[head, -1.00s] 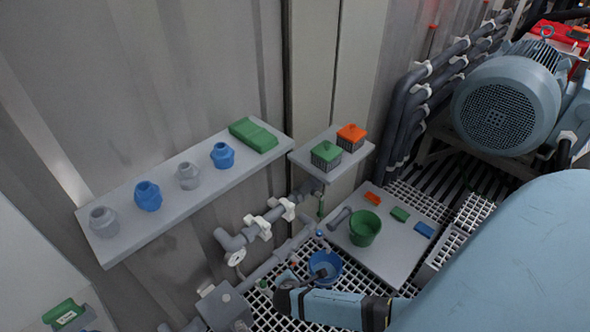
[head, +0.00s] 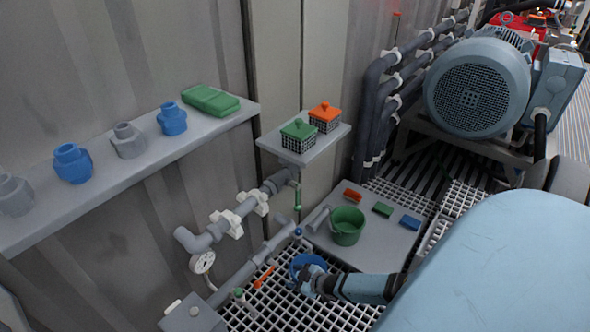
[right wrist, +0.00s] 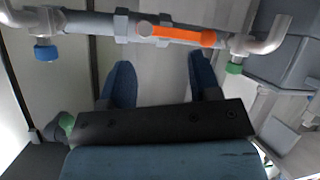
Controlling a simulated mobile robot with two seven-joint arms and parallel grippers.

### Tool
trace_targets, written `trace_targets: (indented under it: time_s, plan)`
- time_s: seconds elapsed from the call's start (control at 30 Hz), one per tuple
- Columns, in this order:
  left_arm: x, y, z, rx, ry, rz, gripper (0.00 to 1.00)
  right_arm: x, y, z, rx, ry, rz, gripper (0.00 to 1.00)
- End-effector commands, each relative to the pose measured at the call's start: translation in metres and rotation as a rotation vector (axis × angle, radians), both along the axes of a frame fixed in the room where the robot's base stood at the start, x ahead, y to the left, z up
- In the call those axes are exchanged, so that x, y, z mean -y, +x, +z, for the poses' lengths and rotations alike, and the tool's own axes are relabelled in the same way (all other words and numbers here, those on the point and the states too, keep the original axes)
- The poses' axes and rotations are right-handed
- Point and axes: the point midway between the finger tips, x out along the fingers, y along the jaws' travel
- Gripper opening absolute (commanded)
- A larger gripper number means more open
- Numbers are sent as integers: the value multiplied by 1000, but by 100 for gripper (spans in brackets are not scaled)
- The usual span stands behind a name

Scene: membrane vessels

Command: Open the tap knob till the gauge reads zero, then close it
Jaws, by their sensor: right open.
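The round white gauge (head: 203,262) hangs below the grey wall pipe at the left; its reading is too small to tell. An orange lever (head: 264,275) sits on the lower pipe, between a blue-tipped outlet (head: 298,232) and a green-tipped one (head: 239,293). In the right wrist view the orange lever (right wrist: 185,36) lies along the pipe, beyond my fingertips. I cannot tell which part is the tap knob. My left gripper is not in view.
A green bucket (head: 348,225) and small coloured blocks are on a grey plate (head: 372,250). A wall shelf (head: 150,150) with fittings juts out above the pipes.

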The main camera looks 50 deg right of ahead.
Motion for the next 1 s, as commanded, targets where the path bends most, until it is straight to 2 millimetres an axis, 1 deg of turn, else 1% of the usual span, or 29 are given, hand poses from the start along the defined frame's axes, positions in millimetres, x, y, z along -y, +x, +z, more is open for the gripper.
trace_targets:
  time_s: [0.03,0.07,0.1,0.2,0.3,0.43,0.57,0.67,0.9,1.0]
  plan:
    - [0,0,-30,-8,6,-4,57,29,3,-16,80,76,-71,57]
    - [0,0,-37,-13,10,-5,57,43,5,-15,129,122,-112,57]
    - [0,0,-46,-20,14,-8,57,62,6,-12,192,175,-163,57]
    - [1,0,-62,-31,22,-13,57,101,6,-3,329,271,-261,57]
    - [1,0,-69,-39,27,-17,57,125,3,6,418,323,-318,57]
    - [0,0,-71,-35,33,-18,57,137,5,12,465,346,-344,57]
    - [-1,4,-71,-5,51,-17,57,139,20,12,467,347,-345,57]
    - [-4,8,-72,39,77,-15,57,140,39,11,467,346,-343,57]
    - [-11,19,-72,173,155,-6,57,144,91,10,465,345,-343,57]
    - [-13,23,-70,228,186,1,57,145,109,10,465,346,-343,57]
